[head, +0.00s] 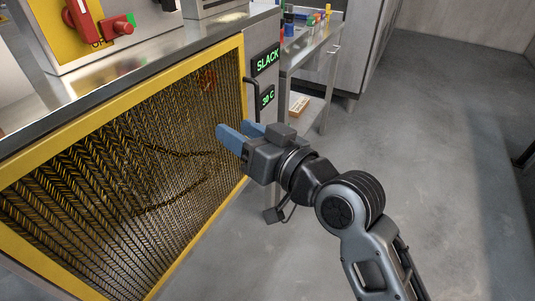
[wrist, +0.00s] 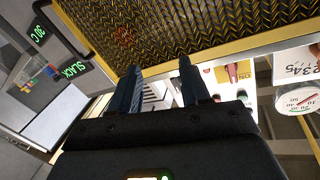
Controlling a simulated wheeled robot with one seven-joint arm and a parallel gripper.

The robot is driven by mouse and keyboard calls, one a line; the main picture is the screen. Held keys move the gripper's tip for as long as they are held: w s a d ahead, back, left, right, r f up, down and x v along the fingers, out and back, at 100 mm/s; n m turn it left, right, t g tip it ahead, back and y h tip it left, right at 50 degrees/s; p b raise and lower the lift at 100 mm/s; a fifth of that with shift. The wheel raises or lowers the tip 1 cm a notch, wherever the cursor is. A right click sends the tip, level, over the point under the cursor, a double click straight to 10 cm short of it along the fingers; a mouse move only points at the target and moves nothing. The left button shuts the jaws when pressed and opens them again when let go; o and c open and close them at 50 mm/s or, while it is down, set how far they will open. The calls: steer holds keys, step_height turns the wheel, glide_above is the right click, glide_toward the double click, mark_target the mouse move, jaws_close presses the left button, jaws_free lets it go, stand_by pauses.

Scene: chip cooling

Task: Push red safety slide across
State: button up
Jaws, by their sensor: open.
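At the top left of the head view, a red upright handle (head: 83,18) and a red block with a green end (head: 117,26) sit on a yellow and white panel (head: 62,40). I cannot tell for sure which one is the safety slide. A small red part (wrist: 232,72) also shows on the white panel, right of the fingers in the wrist view. My gripper (head: 241,133) is open and empty, with blue fingers in front of the yellow-framed mesh guard's right edge. It is below and well right of the red parts, apart from them. Its fingers (wrist: 160,68) also show in the wrist view.
A yellow-framed mesh guard (head: 135,170) covers the machine's front, under a steel top edge (head: 130,75). Green displays reading SLACK (head: 267,61) and 30 C (head: 267,97) are beside a dark handle. A steel cart (head: 315,50) holds small coloured items. The floor at right is clear.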

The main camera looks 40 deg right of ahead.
steer(key=shift+m+g+h, duration=0.3)
steer(key=shift+s+d+f, duration=0.35)
steer(key=shift+s+f, duration=0.45)
steer(key=shift+s+d+f, duration=0.35)
steer(key=shift+s+f, duration=0.4)
steer(key=shift+f, duration=0.05)
